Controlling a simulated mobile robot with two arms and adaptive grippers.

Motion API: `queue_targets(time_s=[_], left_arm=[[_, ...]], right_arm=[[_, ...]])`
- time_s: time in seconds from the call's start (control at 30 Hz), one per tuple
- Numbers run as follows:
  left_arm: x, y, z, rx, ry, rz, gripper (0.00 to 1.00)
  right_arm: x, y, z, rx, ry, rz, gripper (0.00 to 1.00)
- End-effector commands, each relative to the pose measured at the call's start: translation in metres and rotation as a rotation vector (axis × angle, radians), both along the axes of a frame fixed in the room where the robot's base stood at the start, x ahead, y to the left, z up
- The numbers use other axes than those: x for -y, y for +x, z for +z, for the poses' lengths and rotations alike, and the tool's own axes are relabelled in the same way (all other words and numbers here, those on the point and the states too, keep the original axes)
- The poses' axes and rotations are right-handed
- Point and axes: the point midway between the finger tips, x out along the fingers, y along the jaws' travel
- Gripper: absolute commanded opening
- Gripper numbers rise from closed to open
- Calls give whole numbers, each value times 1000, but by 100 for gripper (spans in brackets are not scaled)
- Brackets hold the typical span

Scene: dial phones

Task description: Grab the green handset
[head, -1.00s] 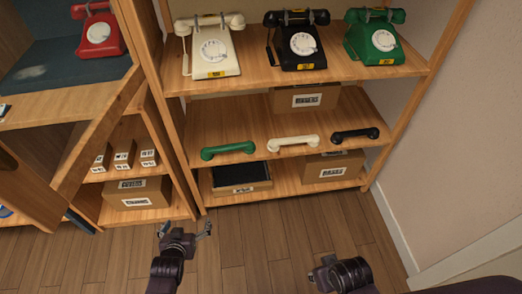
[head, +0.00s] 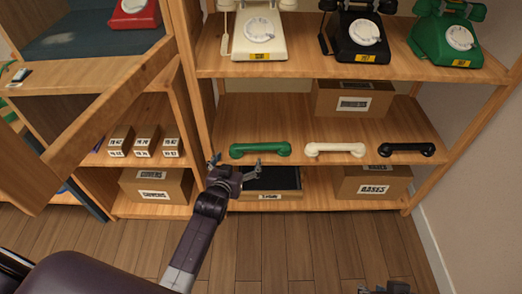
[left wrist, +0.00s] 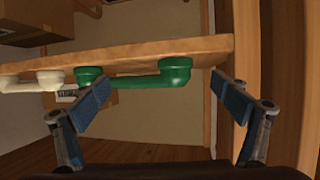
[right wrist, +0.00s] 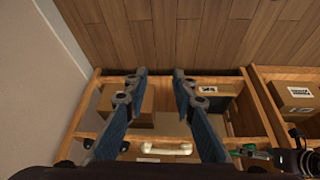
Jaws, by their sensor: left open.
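The green handset (head: 260,150) lies on the middle shelf, left of the white handset (head: 334,149) and the black handset (head: 406,149). My left gripper (head: 236,163) is open and empty, just in front of the green handset's left part. In the left wrist view, the green handset (left wrist: 150,80) shows at the shelf edge between the spread fingers, without clear contact. My right gripper (right wrist: 159,74) is open and empty, low in front of the shelves. It shows only partly at the bottom of the head view (head: 386,288).
The wooden shelf (head: 300,115) holds a white phone (head: 256,35), a black phone (head: 362,38) and a green phone (head: 447,38) on top. Boxes stand behind and below the handsets. An open cabinet door (head: 105,105) is at the left. The floor in front is clear.

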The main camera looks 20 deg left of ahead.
Motion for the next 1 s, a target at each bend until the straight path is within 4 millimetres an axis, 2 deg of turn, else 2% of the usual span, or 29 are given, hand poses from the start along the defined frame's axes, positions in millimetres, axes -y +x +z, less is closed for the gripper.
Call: queue_targets(time_s=[0.2,0.4,0.53,0.77,1.0], left_arm=[[-2,15,-9,0,0,-1,92],[-3,27,-14,-1,0,0,92],[-3,30,-14,0,0,0,92],[-3,30,-14,-1,0,0,92],[-3,30,-14,-1,0,0,67]], right_arm=[[-14,43,15,182,38,15,24],[-23,72,33,314,67,26,24],[-26,79,39,353,76,28,24],[-26,80,41,357,77,28,24],[-26,80,41,356,77,28,24]])
